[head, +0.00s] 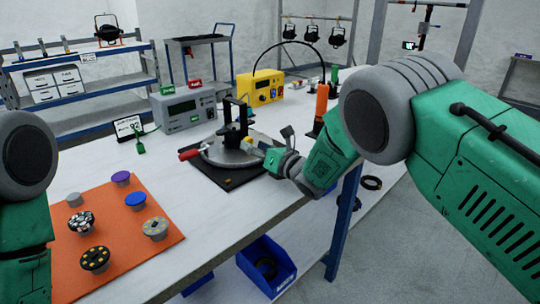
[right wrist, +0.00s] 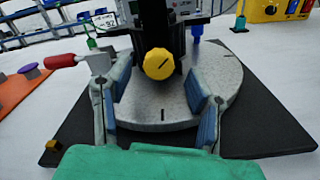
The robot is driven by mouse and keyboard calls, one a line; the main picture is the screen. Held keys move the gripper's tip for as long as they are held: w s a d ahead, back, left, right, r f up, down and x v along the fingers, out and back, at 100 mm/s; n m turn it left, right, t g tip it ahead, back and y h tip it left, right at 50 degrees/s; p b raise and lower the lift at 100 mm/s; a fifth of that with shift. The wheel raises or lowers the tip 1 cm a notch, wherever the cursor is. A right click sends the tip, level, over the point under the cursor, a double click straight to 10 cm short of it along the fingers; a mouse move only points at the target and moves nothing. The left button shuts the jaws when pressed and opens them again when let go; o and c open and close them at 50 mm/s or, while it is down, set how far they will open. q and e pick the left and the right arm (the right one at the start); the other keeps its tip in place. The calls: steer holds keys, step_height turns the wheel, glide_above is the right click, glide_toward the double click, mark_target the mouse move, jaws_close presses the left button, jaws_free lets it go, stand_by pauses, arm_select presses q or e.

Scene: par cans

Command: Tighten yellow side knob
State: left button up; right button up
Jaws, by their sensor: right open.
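The yellow side knob (right wrist: 158,64) shows in the right wrist view, round with a dark line on its face, on the front of a black upright bracket. The bracket stands on a round grey metal plate (right wrist: 175,107) over a black base (right wrist: 265,125). In the head view the bracket (head: 236,122) stands on the table. My right gripper (right wrist: 158,100) is open, its two blue-padded fingers apart below and either side of the knob, not visibly touching it. It also shows in the head view (head: 265,150) at the plate's right side. My left arm shows at the left edge, its gripper out of frame.
A red-handled lever (head: 190,154) sticks out left of the plate. An orange mat (head: 125,264) with several knobs lies front left. A grey meter box (head: 187,108) and yellow box (head: 260,88) stand behind. An orange upright tool (head: 321,105) stands behind my right gripper.

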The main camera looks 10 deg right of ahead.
steer(key=v, duration=1)
steer(key=shift+s, duration=0.1)
